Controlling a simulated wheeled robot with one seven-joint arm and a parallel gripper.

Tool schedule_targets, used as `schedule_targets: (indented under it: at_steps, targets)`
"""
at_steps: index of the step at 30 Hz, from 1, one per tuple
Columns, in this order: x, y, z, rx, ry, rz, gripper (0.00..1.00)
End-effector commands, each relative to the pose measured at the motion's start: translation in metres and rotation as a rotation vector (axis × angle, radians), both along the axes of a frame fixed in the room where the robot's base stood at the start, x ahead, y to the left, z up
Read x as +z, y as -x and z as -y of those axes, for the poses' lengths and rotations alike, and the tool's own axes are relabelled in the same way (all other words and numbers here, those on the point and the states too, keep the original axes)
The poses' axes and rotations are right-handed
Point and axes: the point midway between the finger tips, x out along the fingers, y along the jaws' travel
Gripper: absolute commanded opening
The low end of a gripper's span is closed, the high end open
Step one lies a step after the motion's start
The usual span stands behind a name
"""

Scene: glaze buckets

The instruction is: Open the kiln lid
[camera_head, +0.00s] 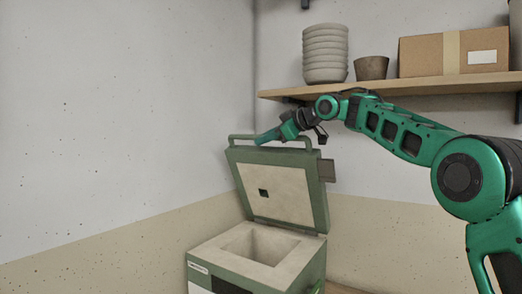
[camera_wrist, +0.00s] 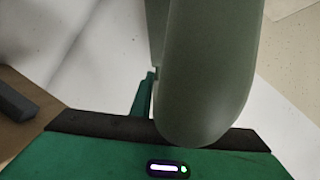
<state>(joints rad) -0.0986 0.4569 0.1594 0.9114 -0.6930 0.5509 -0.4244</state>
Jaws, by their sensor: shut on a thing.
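The kiln (camera_head: 215,255) is a green box with a pale square chamber, low in the head view. Its lid (camera_head: 285,195) stands raised and tilted back past the chamber, with its pale inner face showing. A green bar handle (camera_head: 245,137) runs along the lid's top edge. My gripper (camera_head: 268,137) is at this handle, shut on it. In the wrist view the handle (camera_wrist: 210,75) is a large grey-green bar filling the middle, close to the camera. A teal finger (camera_wrist: 142,98) shows beside it; the other finger is hidden.
A wooden shelf (camera_head: 385,86) hangs on the wall behind my arm, close to it. It holds stacked grey bowls (camera_head: 325,55), a brown pot (camera_head: 371,68) and a cardboard box (camera_head: 425,57). The wall left of the kiln is bare.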

Motion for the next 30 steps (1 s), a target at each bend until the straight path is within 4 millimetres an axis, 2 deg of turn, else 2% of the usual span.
schedule_targets:
  at_steps: [9, 23, 24, 25, 30]
  targets:
    - [0.008, -0.013, 0.012, -0.002, -0.007, 0.001, 0.00]
    - [0.009, -0.015, 0.019, -0.004, -0.008, 0.002, 0.00]
    - [0.009, -0.015, 0.019, -0.005, -0.008, 0.002, 0.25]
    - [0.009, -0.015, 0.020, -0.006, -0.007, 0.002, 0.32]
    - [0.009, -0.015, 0.022, -0.010, -0.006, 0.002, 0.34]
